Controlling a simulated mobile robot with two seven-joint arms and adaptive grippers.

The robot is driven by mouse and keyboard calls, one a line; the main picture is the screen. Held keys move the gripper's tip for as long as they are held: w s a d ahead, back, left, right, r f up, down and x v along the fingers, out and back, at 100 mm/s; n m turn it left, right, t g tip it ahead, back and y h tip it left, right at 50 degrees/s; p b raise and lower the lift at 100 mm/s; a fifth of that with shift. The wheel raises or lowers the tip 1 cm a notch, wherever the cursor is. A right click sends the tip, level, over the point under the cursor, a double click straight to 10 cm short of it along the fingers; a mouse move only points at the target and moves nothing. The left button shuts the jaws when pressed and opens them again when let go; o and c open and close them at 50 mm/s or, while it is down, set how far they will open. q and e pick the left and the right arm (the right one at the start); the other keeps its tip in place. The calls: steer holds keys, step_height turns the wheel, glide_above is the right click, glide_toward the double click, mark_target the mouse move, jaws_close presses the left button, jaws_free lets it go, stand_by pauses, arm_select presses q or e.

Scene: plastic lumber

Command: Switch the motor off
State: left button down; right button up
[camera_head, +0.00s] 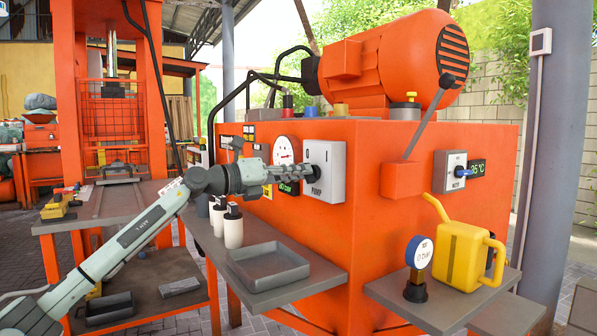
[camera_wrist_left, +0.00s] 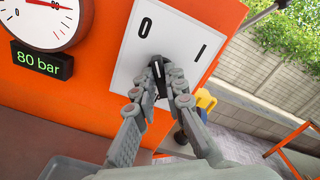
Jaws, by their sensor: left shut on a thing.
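A light-grey switch box (camera_head: 325,150) is on the orange machine's front, with a label that seems to read PUMP. The left wrist view shows its white face (camera_wrist_left: 185,28) with an O at left and an I at right. My left gripper (camera_head: 312,173) is at this box, shut on its black knob (camera_wrist_left: 157,70). The knob's white mark points roughly up in that view; I cannot tell its exact setting. The fingers hide part of it. Another switch box (camera_head: 447,181) with a blue knob (camera_head: 462,172) is further right, its label too small to read surely. The orange motor (camera_head: 395,62) is on top.
A pressure gauge (camera_head: 284,151) with an 80 bar display (camera_wrist_left: 42,58) is left of the gripped switch. A grey tray (camera_head: 270,279) and white bottles (camera_head: 233,229) stand on the shelf below. A yellow can (camera_head: 459,256) and a small gauge (camera_head: 419,252) stand at right.

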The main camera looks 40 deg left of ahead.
arm_select(q)
steer(key=c, duration=1.6)
jaws_free()
steer(key=shift+s+a, duration=0.1)
steer(key=shift+v, duration=5.9)
